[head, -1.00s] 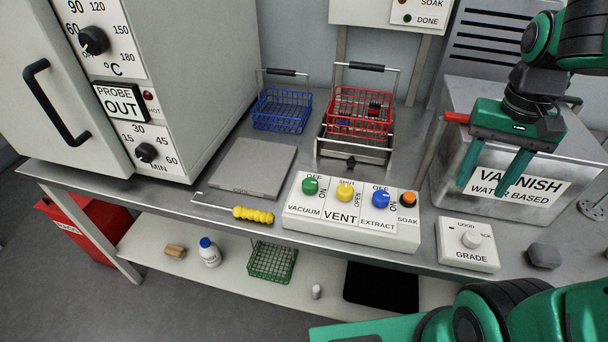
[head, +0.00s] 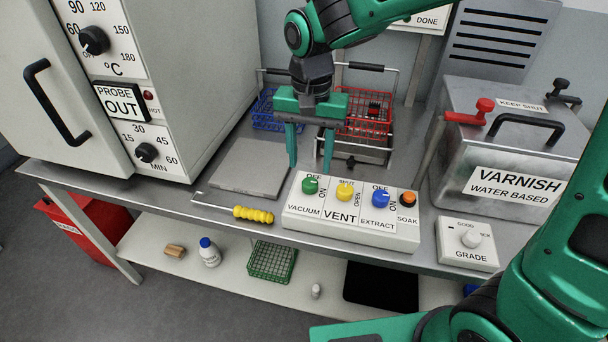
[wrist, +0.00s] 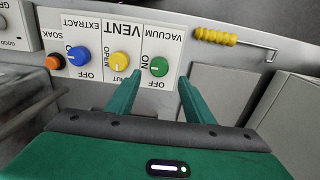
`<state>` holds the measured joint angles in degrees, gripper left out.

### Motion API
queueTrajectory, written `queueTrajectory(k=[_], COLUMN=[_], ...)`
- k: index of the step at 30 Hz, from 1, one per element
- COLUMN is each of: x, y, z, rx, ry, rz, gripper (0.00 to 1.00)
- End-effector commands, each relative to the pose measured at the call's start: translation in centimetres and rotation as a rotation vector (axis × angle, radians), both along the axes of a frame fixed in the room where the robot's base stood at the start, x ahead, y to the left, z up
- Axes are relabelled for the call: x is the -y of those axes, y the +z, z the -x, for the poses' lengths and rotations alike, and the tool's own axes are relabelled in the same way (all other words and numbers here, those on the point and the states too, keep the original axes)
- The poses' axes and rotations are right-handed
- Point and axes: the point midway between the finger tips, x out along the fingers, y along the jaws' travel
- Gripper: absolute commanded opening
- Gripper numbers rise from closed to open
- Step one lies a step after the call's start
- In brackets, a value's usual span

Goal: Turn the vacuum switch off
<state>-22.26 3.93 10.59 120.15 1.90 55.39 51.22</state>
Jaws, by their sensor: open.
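The vacuum switch is a green knob (head: 310,186) at the left end of a white control box (head: 350,238), with OFF and ON printed around it. In the wrist view the green knob (wrist: 159,66) has a pale mark on its face, too small to read surely against the labels. My gripper (head: 309,168) is open and empty, pointing down just behind and above the knob. In the wrist view the fingertips of my gripper (wrist: 160,77) frame the knob's near side, one left and one right. I cannot tell their exact height above the box.
On the same box are a yellow vent knob (head: 345,191), a blue extract knob (head: 380,197) and an orange soak button (head: 408,199). A yellow-handled hook (head: 252,214) lies left of it. Blue and red baskets (head: 372,115) stand behind; the varnish tank (head: 500,208) is at right.

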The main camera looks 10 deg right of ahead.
Motion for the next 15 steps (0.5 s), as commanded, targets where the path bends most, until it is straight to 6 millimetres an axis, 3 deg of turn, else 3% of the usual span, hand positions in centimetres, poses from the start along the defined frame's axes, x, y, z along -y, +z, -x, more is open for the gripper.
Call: queueTrajectory(k=[6,15], x=[0.1,0.1], y=[-3.6,-5.7], z=[0.0,0.0], rx=[-0.002,0.001], ry=[-0.001,-0.001], rz=[0.002,0.0], gripper=[0.48,0.48])
